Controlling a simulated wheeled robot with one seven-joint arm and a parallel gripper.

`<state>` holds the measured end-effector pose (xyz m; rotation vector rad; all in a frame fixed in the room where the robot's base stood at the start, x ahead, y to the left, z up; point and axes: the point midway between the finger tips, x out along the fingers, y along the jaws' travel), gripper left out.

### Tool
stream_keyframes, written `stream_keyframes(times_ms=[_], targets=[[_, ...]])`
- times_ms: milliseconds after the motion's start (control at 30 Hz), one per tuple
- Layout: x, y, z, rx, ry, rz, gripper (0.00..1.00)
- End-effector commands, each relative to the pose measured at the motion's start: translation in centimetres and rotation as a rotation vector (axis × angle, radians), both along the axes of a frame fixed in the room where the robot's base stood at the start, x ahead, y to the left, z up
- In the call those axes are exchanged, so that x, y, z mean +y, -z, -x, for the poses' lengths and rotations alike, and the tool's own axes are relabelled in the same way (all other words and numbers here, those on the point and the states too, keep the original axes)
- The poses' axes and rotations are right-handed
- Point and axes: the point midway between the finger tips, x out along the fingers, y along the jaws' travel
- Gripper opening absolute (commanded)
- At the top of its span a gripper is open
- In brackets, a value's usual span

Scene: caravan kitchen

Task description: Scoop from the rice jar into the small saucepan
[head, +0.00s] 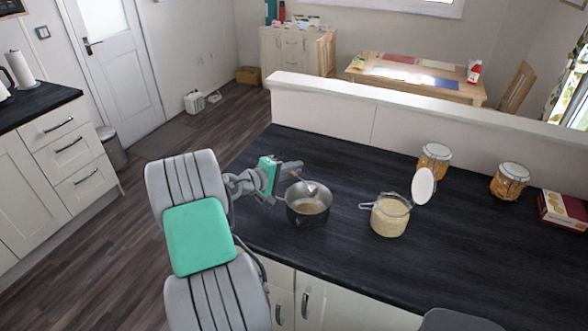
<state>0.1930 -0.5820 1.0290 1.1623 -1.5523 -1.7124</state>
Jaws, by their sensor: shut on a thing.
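The small saucepan (308,217) is dark grey metal and stands on the dark worktop in the head view, with something tan in its bottom. The rice jar (390,222) is clear glass, filled with pale grains, and stands to the right of the saucepan. Its round white lid (423,186) is tilted open on the right side. My gripper (293,168) is above the saucepan's back left rim, shut on a scoop (312,188). The scoop's metal bowl hangs over or just inside the saucepan's mouth. I cannot tell whether the bowl holds rice.
Two lidded jars with orange contents (434,160) (508,181) stand at the back right. A red box (563,211) lies at the far right. A raised white ledge (395,101) runs behind the worktop (460,250). The worktop is clear in front of the rice jar.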

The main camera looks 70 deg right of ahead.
Motion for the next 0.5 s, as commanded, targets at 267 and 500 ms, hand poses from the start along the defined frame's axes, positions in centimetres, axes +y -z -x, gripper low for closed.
stream_keyframes(times_ms=[267,500], targets=[[-0.01,-0.03,0.0,-0.001,0.0,0.0,0.0],[0.01,0.33,-0.08,-0.003,0.0,0.004,0.0]])
